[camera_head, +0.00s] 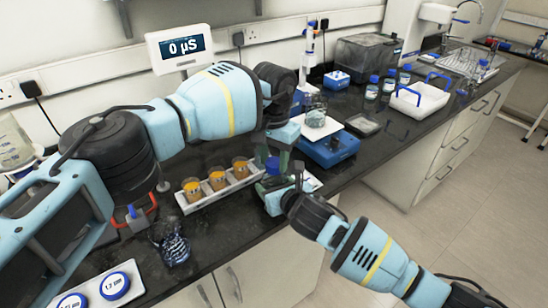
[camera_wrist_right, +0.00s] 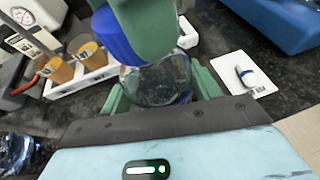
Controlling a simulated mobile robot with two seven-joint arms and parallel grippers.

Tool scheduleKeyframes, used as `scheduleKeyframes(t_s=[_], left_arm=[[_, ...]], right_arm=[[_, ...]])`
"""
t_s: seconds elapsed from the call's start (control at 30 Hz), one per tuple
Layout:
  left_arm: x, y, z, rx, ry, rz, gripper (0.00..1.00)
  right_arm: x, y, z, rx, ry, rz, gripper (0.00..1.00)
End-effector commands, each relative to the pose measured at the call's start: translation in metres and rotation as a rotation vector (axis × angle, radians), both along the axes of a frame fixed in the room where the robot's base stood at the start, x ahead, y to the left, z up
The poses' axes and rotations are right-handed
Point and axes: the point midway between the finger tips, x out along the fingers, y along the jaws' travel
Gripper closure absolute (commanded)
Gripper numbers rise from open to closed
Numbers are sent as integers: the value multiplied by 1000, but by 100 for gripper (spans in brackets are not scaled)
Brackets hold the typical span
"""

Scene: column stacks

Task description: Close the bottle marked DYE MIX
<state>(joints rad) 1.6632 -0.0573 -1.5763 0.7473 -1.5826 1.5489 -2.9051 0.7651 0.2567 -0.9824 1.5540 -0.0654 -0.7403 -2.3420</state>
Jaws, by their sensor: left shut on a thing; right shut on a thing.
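A clear glass bottle (camera_wrist_right: 160,82) with dark contents stands between the green fingers of my right gripper (camera_wrist_right: 162,90), which is shut on it. No marking is readable on it. My left gripper (camera_head: 276,160) is shut on a blue cap (camera_wrist_right: 116,38) directly above the bottle; the cap also shows in the head view (camera_head: 272,166). A green left finger hides part of the cap and the bottle's mouth, so I cannot tell whether cap and bottle touch. My right gripper (camera_head: 284,192) is just below the left one in the head view.
A white rack (camera_head: 205,199) with orange-filled beakers is left of the bottle. A blue device (camera_head: 328,148) is behind to the right. Several blue-capped bottles (camera_head: 372,89) stand by a white tray (camera_head: 420,100).

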Motion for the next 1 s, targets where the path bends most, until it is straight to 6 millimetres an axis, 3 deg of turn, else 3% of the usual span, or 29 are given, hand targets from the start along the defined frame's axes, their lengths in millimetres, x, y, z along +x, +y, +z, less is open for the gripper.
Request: scheduleKeyframes(t_s=[0.23,0.27,0.4,0.77,1.0], left_arm=[[0,0,1,-1,-2,0,82],[0,0,1,-1,-2,1,57],[0,0,1,-1,-1,1,39],[0,0,4,-1,-1,2,39],[1,0,30,1,-3,3,39]], right_arm=[[0,-1,-1,-2,3,-1,100],[0,-1,-1,-2,3,-1,100],[0,-1,-1,-2,3,-1,100],[0,-1,-1,-2,2,-1,100],[0,0,-1,-2,2,-1,100]])
